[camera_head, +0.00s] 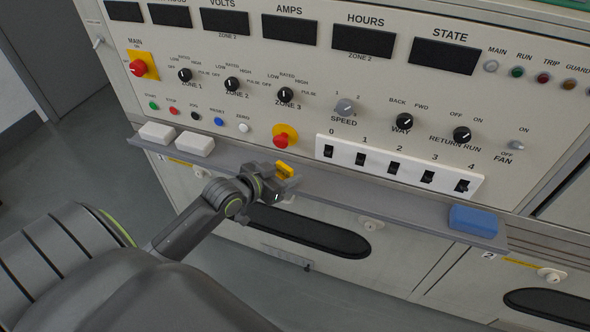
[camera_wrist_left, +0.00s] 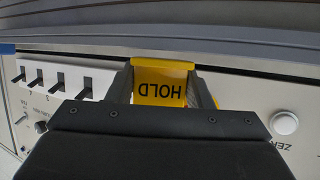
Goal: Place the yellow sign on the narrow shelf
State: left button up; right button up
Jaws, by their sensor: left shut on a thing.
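The yellow sign (camera_wrist_left: 160,88) is between the fingers of my left gripper (camera_wrist_left: 160,95) in the left wrist view, its word HOLD upside down there. In the head view, the left gripper (camera_head: 276,182) is shut on the sign (camera_head: 285,169), whose small yellow part shows at the fingertips. The gripper is at the narrow grey shelf (camera_head: 350,196), around its middle. Whether the sign touches the shelf cannot be told. My right gripper is not in view.
Two white blocks (camera_head: 194,145) lie on the shelf's left part and a blue block (camera_head: 474,220) on its right end. Above are a red emergency button (camera_head: 282,140), a white switch strip (camera_head: 397,166) and several knobs. The shelf is clear between the gripper and the blue block.

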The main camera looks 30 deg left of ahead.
pick_arm(q)
jog(key=shift+w+d, duration=0.1)
jog(key=shift+w, duration=0.5)
jog(key=w, duration=0.2)
jog(key=shift+w+d, duration=0.2)
jog(key=shift+w, duration=0.1)
jog(key=shift+f, duration=0.6)
jog(key=shift+f+b, duration=0.2)
jog(key=shift+b, duration=0.1)
jog(key=shift+f, duration=0.1)
jog(key=o, duration=1)
